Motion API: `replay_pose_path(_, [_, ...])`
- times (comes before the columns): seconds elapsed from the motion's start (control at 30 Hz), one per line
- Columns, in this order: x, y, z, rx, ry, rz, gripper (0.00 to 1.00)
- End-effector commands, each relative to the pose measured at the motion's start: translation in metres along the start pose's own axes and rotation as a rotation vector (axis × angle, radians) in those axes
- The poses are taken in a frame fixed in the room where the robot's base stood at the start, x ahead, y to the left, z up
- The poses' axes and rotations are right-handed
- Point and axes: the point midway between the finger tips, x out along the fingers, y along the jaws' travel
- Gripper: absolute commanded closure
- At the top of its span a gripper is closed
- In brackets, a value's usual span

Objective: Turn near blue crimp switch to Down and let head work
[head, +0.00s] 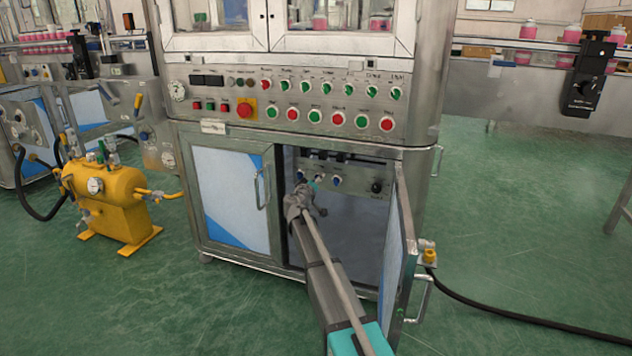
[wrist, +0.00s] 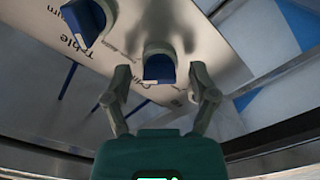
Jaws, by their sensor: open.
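In the wrist view, a blue crimp switch (wrist: 158,68) on a round pale base sits on a metal panel, between and just beyond the fingertips of my gripper (wrist: 160,82). The fingers are open, one on each side, and do not clearly touch it. A second blue switch (wrist: 84,20) is at the upper left, beside printed lettering. In the head view, the small panel (head: 350,198) is inside the open cabinet, with a blue switch (head: 337,181) showing right of my gripper (head: 314,182). My arm hides part of the panel. Which way the switch's pointer is set is unclear.
The open cabinet door (head: 397,255) stands close to the right of my arm. A closed door (head: 232,200) is at the left. A black knob (head: 376,187) is on the panel's right. Above is a control panel (head: 222,121) with several switches and a red emergency button (head: 244,110).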

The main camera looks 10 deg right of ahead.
Motion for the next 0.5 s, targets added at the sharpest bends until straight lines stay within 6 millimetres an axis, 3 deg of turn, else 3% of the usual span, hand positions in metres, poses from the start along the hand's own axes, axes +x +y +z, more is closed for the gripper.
replay_pose_path(0.27, [-0.020, 0.001, 0.001, 0.000, 0.000, 0.000, 0.26])
replay_pose_path(0.5, [-0.056, 0.001, 0.001, 0.000, 0.001, -0.001, 0.26])
